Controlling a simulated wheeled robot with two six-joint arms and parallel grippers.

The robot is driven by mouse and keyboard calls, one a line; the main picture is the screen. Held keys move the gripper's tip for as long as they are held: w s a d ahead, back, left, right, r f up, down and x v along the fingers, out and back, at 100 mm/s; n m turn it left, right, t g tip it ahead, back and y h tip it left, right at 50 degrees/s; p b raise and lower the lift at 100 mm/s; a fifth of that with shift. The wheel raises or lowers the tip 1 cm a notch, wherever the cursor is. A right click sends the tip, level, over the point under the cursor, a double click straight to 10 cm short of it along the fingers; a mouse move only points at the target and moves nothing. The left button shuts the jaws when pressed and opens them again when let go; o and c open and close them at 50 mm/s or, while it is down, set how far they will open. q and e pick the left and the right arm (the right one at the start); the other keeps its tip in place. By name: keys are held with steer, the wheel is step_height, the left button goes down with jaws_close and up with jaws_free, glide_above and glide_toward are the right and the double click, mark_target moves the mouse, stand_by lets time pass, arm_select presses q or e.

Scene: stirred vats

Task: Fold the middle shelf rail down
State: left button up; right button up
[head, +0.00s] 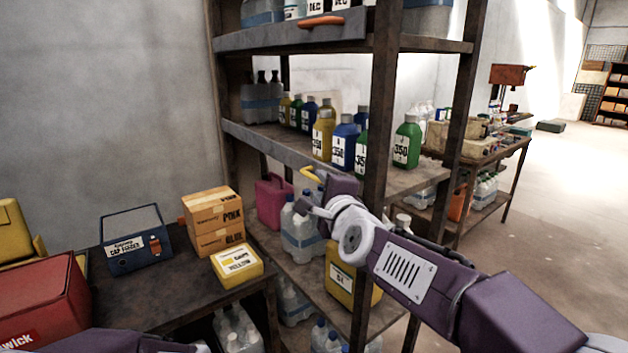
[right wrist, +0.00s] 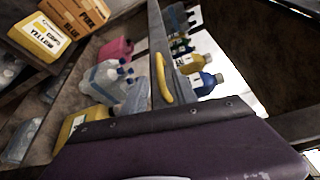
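The middle shelf rail (head: 265,143) is a grey strip along the front of the middle shelf, with a yellow handle (head: 312,174) near its right part. Whether the rail stands up or hangs down is hard to tell. In the right wrist view the rail (right wrist: 156,35) runs steeply, with its yellow handle (right wrist: 161,80) near the middle. My right gripper (head: 306,206) is just below and beside the handle in the head view, with no clear contact. Its fingertips are too small and partly hidden to judge. My left gripper is out of view; only part of my left arm shows.
Yellow, blue and green bottles (head: 343,144) stand on the middle shelf behind the rail. An upper rail with an orange handle (head: 322,21) is above. A rusty upright post (head: 378,100) stands close to my right arm. Boxes (head: 213,222) sit on the left table.

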mark_target(316, 180)
steer(key=x, duration=0.6)
steer(key=shift+w+p, duration=0.35)
steer(key=shift+p, duration=0.05)
steer(key=shift+c, duration=0.2)
